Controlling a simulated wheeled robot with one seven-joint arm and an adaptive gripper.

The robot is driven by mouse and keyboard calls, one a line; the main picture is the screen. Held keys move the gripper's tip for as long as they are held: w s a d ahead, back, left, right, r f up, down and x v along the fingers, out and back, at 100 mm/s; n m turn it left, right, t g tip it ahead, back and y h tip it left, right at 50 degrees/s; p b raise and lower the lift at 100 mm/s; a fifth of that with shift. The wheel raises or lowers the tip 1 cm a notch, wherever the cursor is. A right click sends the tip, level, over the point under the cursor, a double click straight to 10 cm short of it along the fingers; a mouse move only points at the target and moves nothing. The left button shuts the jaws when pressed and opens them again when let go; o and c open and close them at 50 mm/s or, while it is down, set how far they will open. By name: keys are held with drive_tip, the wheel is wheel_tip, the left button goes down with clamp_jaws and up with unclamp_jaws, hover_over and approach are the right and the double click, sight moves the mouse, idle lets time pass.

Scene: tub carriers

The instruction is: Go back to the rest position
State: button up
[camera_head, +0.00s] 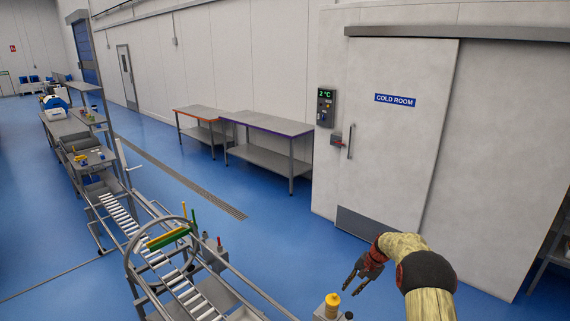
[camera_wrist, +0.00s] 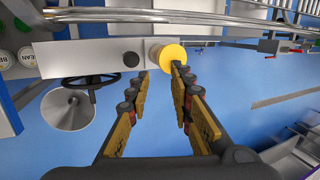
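My gripper (camera_head: 358,281) hangs in the air at the lower right of the head view, above the blue floor, with its fingers apart. In the wrist view my gripper (camera_wrist: 160,90) shows both padded fingers spread, with nothing between the pads. A yellow round knob (camera_wrist: 173,53) on a grey metal box (camera_wrist: 90,60) lies beyond the fingertips. It also shows in the head view as a yellow cap (camera_head: 332,299) at the bottom edge, left of and below my gripper. I cannot tell the exact gap to it.
A roller conveyor (camera_head: 150,250) with metal rails runs along the left. Two steel tables (camera_head: 270,124) stand against the wall beside the cold room door (camera_head: 395,140). Blue floor (camera_head: 270,215) lies clear between them.

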drive_tip(key=s+a+r+n+h+b, duration=0.1)
drive_tip(key=s+a+r+n+b, duration=0.2)
drive_tip(key=s, duration=0.7)
drive_tip(key=s+a+r+n+g+h+b, duration=0.1)
drive_tip(key=s+r+b, duration=0.3)
drive_tip(key=s, duration=0.7)
drive_tip(key=s+a+r+n+h+b, duration=0.1)
drive_tip(key=s+a+r+n+b, duration=0.3)
drive_tip(key=s, duration=0.6)
drive_tip(key=s+a+t+b, duration=0.1)
drive_tip(key=s+t+b, duration=0.1)
drive_tip(key=s+b, duration=0.4)
drive_tip(key=s+a+r+t+b, duration=0.1)
drive_tip(key=s+b, duration=0.6)
drive_tip(key=s, duration=0.7)
drive_tip(key=shift+s+a+t+h, duration=0.2)
drive_tip(key=shift+a+t+h, duration=0.1)
drive_tip(key=shift+a+t, duration=0.5)
